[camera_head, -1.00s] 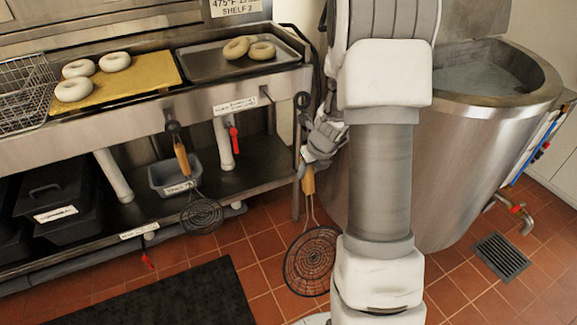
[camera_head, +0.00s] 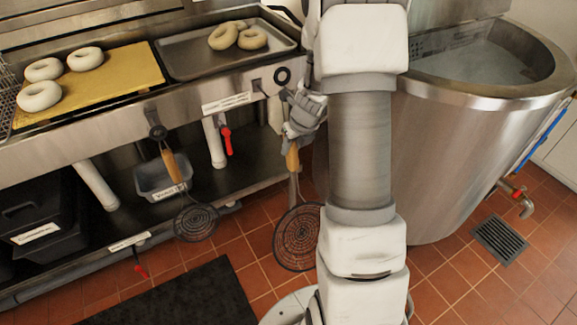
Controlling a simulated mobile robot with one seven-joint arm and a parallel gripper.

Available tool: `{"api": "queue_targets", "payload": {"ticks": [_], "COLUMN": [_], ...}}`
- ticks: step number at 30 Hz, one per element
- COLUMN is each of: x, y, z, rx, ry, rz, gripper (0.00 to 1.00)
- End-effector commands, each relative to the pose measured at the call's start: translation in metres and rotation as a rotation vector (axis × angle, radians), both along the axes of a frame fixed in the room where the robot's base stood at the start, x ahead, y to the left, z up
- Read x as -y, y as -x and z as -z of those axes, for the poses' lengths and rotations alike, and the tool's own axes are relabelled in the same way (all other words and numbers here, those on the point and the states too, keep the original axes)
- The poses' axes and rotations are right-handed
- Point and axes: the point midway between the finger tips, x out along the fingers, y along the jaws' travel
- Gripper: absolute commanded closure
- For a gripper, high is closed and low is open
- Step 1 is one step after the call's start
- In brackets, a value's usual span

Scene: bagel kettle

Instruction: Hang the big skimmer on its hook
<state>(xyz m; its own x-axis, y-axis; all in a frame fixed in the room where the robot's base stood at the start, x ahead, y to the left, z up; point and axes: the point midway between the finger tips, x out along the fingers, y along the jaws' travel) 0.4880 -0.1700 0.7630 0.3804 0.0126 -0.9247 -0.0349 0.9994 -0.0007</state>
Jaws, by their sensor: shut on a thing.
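The big skimmer hangs upright from my gripper (camera_head: 301,122), with a wooden handle (camera_head: 292,158) and a dark round mesh head (camera_head: 298,238). My gripper is shut on the upper handle; its fingers hide part of it. The skimmer's dark ring (camera_head: 282,75) sticks up above my gripper, in front of the counter's front edge. A small dark hook mount (camera_head: 257,87) is on that edge, just left of and slightly below the ring in the picture. The ring looks apart from it, but depth is hard to tell.
A smaller skimmer (camera_head: 195,222) hangs on the counter front at left. A red-handled valve (camera_head: 227,141) lies between. The big steel kettle (camera_head: 460,150) stands at right. Bagels lie on a board (camera_head: 120,85) and a tray (camera_head: 190,62). A dark mat (camera_head: 180,300) covers the floor.

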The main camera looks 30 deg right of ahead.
Motion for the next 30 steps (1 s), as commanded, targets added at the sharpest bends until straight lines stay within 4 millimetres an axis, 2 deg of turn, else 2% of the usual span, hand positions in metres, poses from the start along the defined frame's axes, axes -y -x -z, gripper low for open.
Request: {"api": "queue_targets", "payload": {"ticks": [1,8,18,24,30], "x": [0.000,0.000,0.000,0.000,0.000], "y": [0.000,0.000,0.000,-0.001,-0.004], "z": [0.010,0.035,0.088,0.099,0.099], "rx": [0.001,0.001,0.002,0.002,0.002], "ry": [0.001,0.001,0.001,0.001,0.001], "rz": [0.000,0.000,0.000,0.000,-0.001], "gripper": [1.00,1.00,1.00,1.00,1.00]}}
